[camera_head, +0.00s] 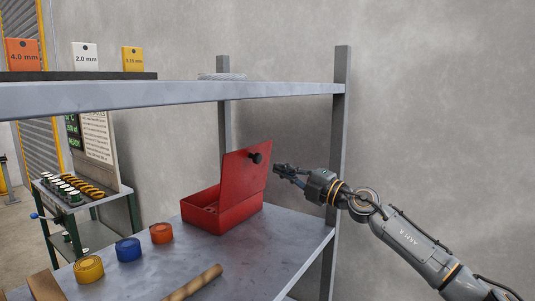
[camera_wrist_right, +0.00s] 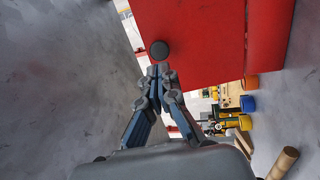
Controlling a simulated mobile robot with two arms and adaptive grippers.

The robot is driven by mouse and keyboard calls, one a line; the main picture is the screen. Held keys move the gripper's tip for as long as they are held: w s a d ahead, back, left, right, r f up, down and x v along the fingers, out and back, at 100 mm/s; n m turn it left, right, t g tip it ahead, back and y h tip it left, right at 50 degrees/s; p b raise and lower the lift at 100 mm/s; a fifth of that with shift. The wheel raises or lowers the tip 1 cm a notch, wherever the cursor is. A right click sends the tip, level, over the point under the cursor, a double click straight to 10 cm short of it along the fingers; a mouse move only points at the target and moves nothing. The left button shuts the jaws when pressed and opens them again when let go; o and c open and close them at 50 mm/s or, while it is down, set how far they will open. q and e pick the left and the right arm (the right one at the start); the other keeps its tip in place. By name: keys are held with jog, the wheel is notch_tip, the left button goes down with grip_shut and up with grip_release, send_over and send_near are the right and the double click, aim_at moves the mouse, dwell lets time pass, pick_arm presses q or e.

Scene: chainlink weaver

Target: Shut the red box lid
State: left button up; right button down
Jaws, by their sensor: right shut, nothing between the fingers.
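The red box (camera_head: 221,213) stands on the grey metal shelf, and its lid (camera_head: 243,172) is raised, standing up and open. A round black knob (camera_head: 255,158) sits on the lid near its right edge. My right gripper (camera_head: 277,170) is shut and empty, just to the right of the lid. In the right wrist view, the fingertips of my right gripper (camera_wrist_right: 156,72) are close to the black knob (camera_wrist_right: 159,50) on the red lid (camera_wrist_right: 195,35). I cannot tell whether they touch the lid. My left gripper is not in view.
Yellow (camera_head: 88,269), blue (camera_head: 128,249) and orange (camera_head: 161,233) rolls stand left of the box. A brown rod (camera_head: 192,282) lies in front. An upper shelf board (camera_head: 180,95) runs above, and a metal post (camera_head: 338,150) stands behind my right arm.

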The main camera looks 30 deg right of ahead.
aim_at(259, 159)
jog(key=p+x, duration=0.1)
jog(key=x, duration=0.3)
jog(key=shift+w+a+r+p, duration=0.1)
jog(key=shift+w+r+p, duration=0.05)
jog(key=shift+p, duration=0.2)
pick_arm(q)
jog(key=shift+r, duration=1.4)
pick_arm(e)
jog(key=shift+w+a, duration=0.15)
jog(key=shift+w, duration=0.4)
pick_arm(q)
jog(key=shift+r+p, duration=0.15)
jog(key=shift+p, duration=0.15)
